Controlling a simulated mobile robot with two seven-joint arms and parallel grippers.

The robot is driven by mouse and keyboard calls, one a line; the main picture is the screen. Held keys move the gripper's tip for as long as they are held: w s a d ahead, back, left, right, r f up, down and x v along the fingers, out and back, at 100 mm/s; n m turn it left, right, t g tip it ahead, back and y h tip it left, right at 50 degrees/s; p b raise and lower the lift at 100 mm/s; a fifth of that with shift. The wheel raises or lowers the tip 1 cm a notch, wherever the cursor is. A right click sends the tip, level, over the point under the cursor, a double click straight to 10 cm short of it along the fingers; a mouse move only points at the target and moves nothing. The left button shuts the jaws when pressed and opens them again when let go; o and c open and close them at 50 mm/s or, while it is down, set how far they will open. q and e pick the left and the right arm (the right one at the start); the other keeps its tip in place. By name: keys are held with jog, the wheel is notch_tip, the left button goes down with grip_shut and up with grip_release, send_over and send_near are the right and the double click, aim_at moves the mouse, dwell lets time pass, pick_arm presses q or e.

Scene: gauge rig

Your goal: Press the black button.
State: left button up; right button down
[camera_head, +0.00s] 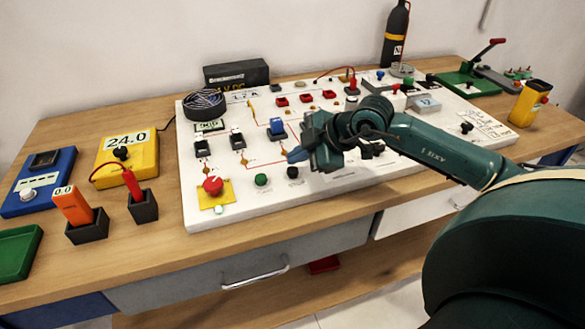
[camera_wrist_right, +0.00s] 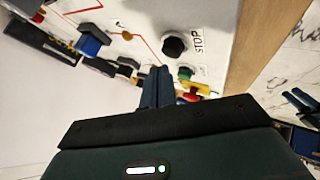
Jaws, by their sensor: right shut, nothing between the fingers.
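The black button (camera_head: 293,172) sits near the front edge of the white panel (camera_head: 340,182), just right of a green button (camera_head: 261,179). In the right wrist view the black button (camera_wrist_right: 174,45) is round and stands beside the printed word STOP, with the green button (camera_wrist_right: 185,73) nearer the fingers. My right gripper (camera_head: 297,155) is over the panel, just behind the black button in the head view. Its fingers (camera_wrist_right: 158,84) are shut and empty, apart from the black button in the right wrist view. My left gripper is not in view.
A red mushroom button (camera_head: 213,186) on a yellow plate is at the panel's front left. A blue switch (camera_head: 277,127) stands behind my fingers. A yellow 24.0 box (camera_head: 140,160) and an orange meter (camera_head: 72,204) are left. The wooden table front strip (camera_head: 290,225) is clear.

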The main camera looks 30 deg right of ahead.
aim_at(298, 172)
jog(key=shift+f, duration=0.1)
jog(key=shift+f+b, duration=0.3)
jog(key=shift+f+b, duration=0.45)
jog(key=shift+f, duration=0.15)
dwell(0.6)
jog(key=shift+r, duration=0.1)
jog(key=shift+r+p, duration=0.75)
jog(key=shift+r, duration=0.15)
notch_tip(298, 172, up, 5)
jog(key=p, duration=0.4)
jog(key=shift+r, duration=0.1)
dwell(0.6)
